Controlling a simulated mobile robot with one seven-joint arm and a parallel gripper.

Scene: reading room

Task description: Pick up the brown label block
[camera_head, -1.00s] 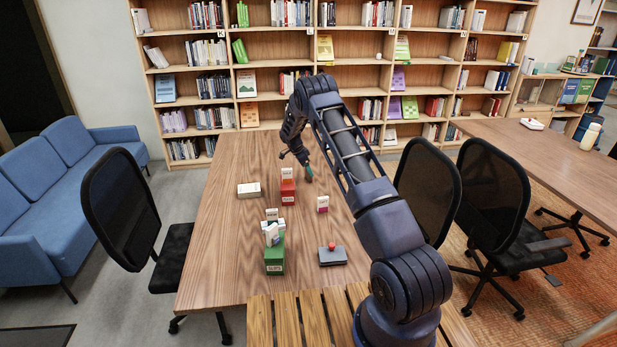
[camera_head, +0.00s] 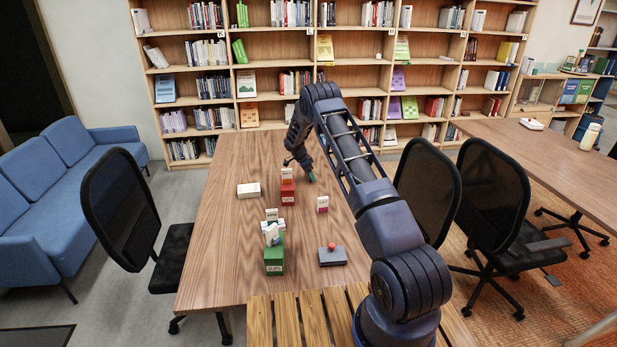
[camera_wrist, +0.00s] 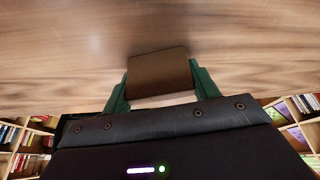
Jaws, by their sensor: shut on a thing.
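The brown label block (camera_wrist: 158,75) sits between the two green fingers of my gripper (camera_wrist: 160,86) in the wrist view. The fingers touch it on both sides, so the gripper is shut on it. The wooden table top fills the view behind it. In the head view my gripper (camera_head: 312,178) is at the far right part of the table (camera_head: 215,230), right of the red box. The block is too small or hidden to make out there. I cannot tell whether it touches the table.
A red box (camera_head: 287,194) with a card, a green box (camera_head: 274,260) with cards, a small white card block (camera_head: 322,204), a white box (camera_head: 248,190) and a grey pad with a red knob (camera_head: 332,256) stand on the table. The table's left side is clear. Chairs (camera_head: 428,190) flank it.

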